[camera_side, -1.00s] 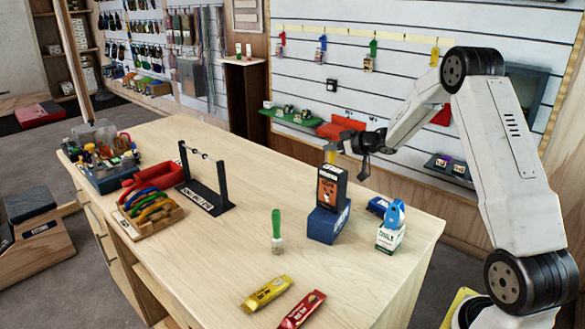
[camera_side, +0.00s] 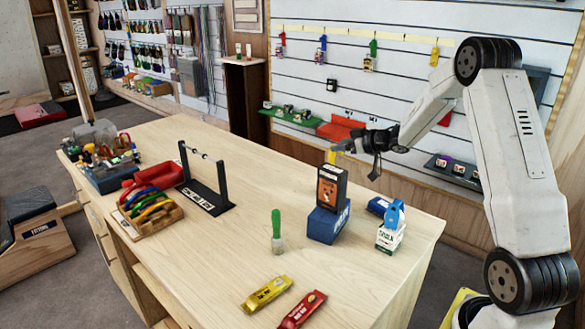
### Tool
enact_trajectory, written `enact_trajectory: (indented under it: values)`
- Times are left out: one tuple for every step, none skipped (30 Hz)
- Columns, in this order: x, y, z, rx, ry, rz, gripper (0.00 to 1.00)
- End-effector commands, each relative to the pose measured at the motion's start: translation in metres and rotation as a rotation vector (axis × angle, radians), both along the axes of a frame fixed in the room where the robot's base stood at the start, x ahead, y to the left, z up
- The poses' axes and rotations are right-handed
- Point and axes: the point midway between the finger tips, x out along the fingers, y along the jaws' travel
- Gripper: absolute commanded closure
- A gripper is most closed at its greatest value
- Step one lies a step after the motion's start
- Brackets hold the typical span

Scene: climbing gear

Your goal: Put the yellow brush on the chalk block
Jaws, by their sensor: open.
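A small yellow piece (camera_side: 346,146), perhaps the yellow brush, shows just above and behind a black box with an orange label. It is beside the fingers of my gripper (camera_side: 357,143). Most of it is hidden, and I cannot tell whether the fingers touch it. My gripper is open, at about the height of the black box's top. A white carton (camera_side: 389,239) with chalk lettering stands at the right, with a blue item (camera_side: 395,213) on top. A blue block (camera_side: 327,224) stands left of it, under the black box (camera_side: 331,188). I cannot tell which is the chalk block.
A green-handled brush (camera_side: 276,230) stands upright at the table's middle. Yellow (camera_side: 266,293) and red (camera_side: 302,309) packets lie at the front. A black stand (camera_side: 206,185), a wooden rack (camera_side: 150,213) and a tool box (camera_side: 105,172) are at the left. Table space behind the blue block is clear.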

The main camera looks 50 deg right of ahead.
Motion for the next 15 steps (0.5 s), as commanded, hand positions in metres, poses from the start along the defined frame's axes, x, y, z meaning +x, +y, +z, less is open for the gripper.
enact_trajectory:
  values:
    - [-0.008, -0.001, 0.004, -0.001, -0.002, -0.002, 0.36]
    - [-0.012, -0.002, 0.006, -0.001, -0.002, -0.003, 0.36]
    - [-0.019, -0.002, 0.008, -0.001, -0.001, -0.003, 0.36]
    - [-0.023, -0.002, 0.009, -0.001, -0.001, -0.003, 0.36]
    - [-0.028, -0.002, 0.011, -0.001, -0.001, -0.002, 0.36]
    - [-0.034, -0.004, 0.014, -0.001, -0.002, -0.003, 0.36]
    - [-0.039, -0.004, 0.015, -0.001, -0.002, -0.003, 0.36]
    - [-0.043, -0.004, 0.017, -0.002, -0.001, -0.002, 0.36]
    - [-0.048, -0.004, 0.019, -0.002, -0.001, -0.002, 0.36]
    - [-0.053, -0.005, 0.020, -0.001, -0.001, -0.003, 0.36]
    - [-0.056, -0.005, 0.021, -0.001, -0.002, -0.003, 0.36]
    - [-0.061, -0.005, 0.023, -0.001, -0.002, -0.002, 0.36]
    - [-0.064, -0.005, 0.024, -0.001, -0.001, -0.002, 0.36]
    - [-0.067, -0.006, 0.025, -0.001, -0.001, -0.002, 0.36]
    - [-0.070, -0.006, 0.027, -0.001, -0.002, -0.002, 0.36]
